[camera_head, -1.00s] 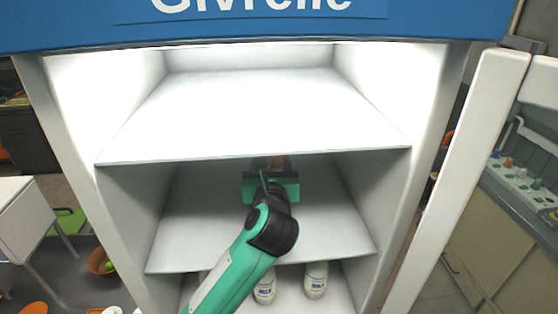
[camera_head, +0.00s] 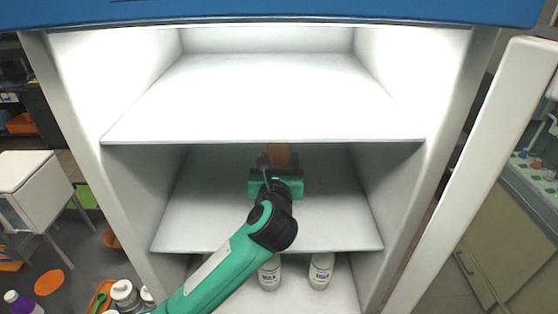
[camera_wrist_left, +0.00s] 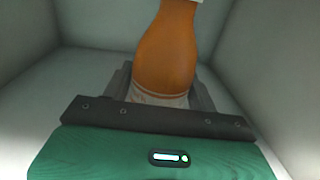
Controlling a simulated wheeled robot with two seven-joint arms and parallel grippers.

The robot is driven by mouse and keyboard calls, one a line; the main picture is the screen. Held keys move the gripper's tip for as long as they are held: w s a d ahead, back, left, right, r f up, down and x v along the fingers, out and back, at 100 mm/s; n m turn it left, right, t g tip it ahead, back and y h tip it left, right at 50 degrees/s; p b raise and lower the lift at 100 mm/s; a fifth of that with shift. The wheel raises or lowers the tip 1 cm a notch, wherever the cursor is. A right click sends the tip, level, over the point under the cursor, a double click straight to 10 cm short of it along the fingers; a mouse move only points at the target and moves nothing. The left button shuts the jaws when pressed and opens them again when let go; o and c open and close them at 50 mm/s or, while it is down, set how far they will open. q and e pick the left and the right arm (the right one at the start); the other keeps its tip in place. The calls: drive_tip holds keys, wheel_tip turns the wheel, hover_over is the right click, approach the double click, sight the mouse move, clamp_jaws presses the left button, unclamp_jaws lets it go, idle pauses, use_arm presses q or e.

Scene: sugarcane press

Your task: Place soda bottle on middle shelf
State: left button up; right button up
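The soda bottle (camera_wrist_left: 166,50), orange-brown with a pale label low on it, rises between the fingers of my left gripper (camera_wrist_left: 162,92) in the left wrist view. The fingers lie against both its sides. In the head view, the bottle (camera_head: 279,154) shows as an orange patch just beyond my left gripper (camera_head: 276,172), inside the middle compartment of the fridge. The gripper is above the middle shelf (camera_head: 340,225). The bottle's base is hidden, so I cannot tell whether it touches the shelf. My right gripper is not in view.
The top shelf (camera_head: 260,100) is empty and lies close above my gripper. White bottles (camera_head: 320,271) stand on the bottom shelf. The open fridge door (camera_head: 470,180) is at the right. The middle shelf is bare on both sides of my arm.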

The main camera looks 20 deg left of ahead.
use_arm(q)
drive_tip(key=o, duration=0.3)
drive_tip(key=shift+d, duration=0.35)
drive_tip(key=shift+a+r, duration=0.15)
drive_tip(key=shift+r, duration=0.05)
drive_tip(key=s+b, duration=0.2)
drive_tip(key=s, duration=0.1)
drive_tip(key=s+d+b, duration=0.1)
drive_tip(key=s+b, duration=0.1)
drive_tip(key=s, duration=0.2)
drive_tip(key=s+d+b, duration=0.1)
drive_tip(key=s+b, duration=0.1)
drive_tip(key=s, duration=0.2)
drive_tip(key=shift+d+f, duration=0.15)
drive_tip(key=shift+s+d, duration=0.1)
drive_tip(key=shift+s, duration=0.25)
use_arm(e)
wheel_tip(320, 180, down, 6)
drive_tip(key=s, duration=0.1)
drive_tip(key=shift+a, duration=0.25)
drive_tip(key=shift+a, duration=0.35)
